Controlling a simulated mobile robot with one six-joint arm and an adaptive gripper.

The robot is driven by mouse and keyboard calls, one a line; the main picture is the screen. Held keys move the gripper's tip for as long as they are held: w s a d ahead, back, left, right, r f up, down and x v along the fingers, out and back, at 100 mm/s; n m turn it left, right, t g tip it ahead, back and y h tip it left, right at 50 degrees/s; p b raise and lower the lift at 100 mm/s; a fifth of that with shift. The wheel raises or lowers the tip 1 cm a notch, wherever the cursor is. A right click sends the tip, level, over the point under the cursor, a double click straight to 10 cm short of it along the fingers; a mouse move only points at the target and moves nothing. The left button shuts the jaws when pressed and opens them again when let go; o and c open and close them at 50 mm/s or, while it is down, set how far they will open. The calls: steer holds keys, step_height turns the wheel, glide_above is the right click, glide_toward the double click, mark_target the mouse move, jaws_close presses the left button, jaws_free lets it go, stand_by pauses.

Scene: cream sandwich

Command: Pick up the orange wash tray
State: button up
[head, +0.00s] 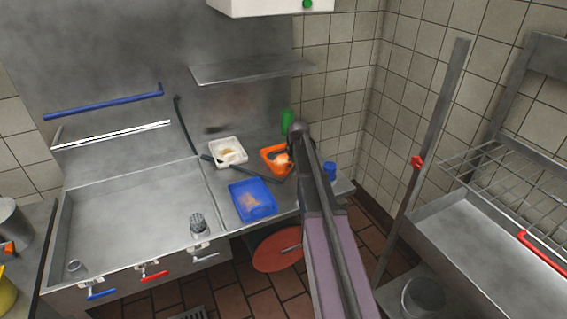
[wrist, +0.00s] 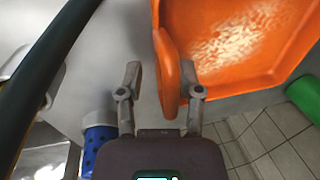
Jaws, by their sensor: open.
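The orange wash tray (head: 267,162) sits on the steel counter right of the sink, partly covered by my arm in the head view. It fills the upper right of the wrist view (wrist: 228,45). My gripper (wrist: 160,76) is open at the tray's near side wall. In the wrist view the wall lies between the two fingers, the left one outside the tray and the right one on its inner side. The left finger stands clear of the wall; I cannot tell whether the right one touches it. In the head view my arm hides the fingertips.
A white tray (head: 228,145) and a blue tray (head: 252,203) stand left of the orange one. A dark hose (wrist: 42,80) runs close by on the left. A green object (head: 287,121) stands behind, a blue one (head: 329,170) to the right. The sink (head: 130,215) is at left.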

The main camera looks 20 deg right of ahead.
jaws_close()
steer(key=shift+r, duration=0.1)
stand_by(0.4)
step_height(320, 180, up, 10)
steer(key=p, duration=1)
stand_by(0.6)
